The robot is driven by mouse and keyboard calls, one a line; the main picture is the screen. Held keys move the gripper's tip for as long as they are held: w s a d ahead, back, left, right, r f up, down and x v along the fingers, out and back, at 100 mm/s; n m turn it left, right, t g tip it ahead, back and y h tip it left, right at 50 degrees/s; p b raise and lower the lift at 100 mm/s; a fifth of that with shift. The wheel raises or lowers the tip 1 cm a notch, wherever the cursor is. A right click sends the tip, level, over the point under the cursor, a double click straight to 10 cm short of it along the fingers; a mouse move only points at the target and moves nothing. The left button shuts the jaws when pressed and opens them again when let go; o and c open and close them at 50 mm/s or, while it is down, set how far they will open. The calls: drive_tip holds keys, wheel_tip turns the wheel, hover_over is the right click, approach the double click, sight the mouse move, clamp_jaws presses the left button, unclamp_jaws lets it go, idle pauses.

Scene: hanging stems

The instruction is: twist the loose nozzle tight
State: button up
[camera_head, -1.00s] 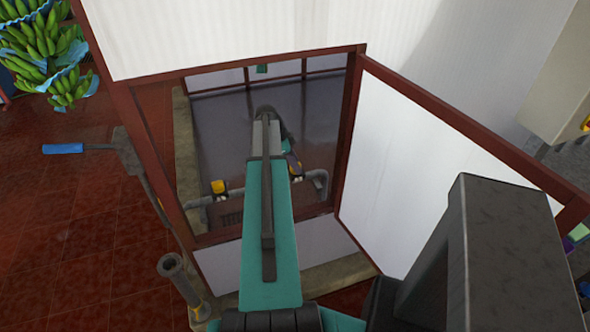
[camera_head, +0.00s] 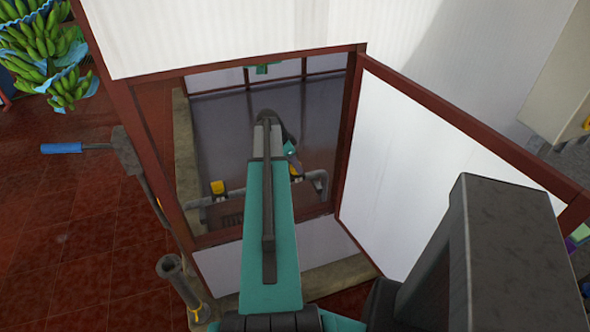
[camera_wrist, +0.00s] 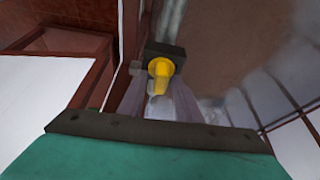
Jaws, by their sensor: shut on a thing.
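A yellow nozzle (camera_wrist: 160,72) sits in the middle of the wrist view, with a dark block around its far side. My gripper (camera_wrist: 161,84) is shut on this nozzle, with a grey finger on either side of it. In the head view a yellow nozzle (camera_head: 218,187) stands on the left part of a grey pipe (camera_head: 240,193). Yellow also shows at the pipe's right part, beside my wrist. My arm hides the middle of the pipe, and my fingertips are not clear there. I cannot tell how tight the held nozzle is.
The pipe lies inside a red-framed opening (camera_head: 355,125) with a white panel (camera_head: 420,165) at its right. A blue-handled tool (camera_head: 62,148) and an upright grey tube (camera_head: 172,270) are at the left. Bananas (camera_head: 45,40) hang at the upper left.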

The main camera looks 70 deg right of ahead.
idle(0.3)
drive_tip(key=o, duration=1.1)
drive_tip(key=shift+c, duration=0.2)
drive_tip(key=shift+r, duration=0.1)
drive_tip(key=shift+r+p, duration=1.85)
drive_tip(key=shift+r, duration=2.3)
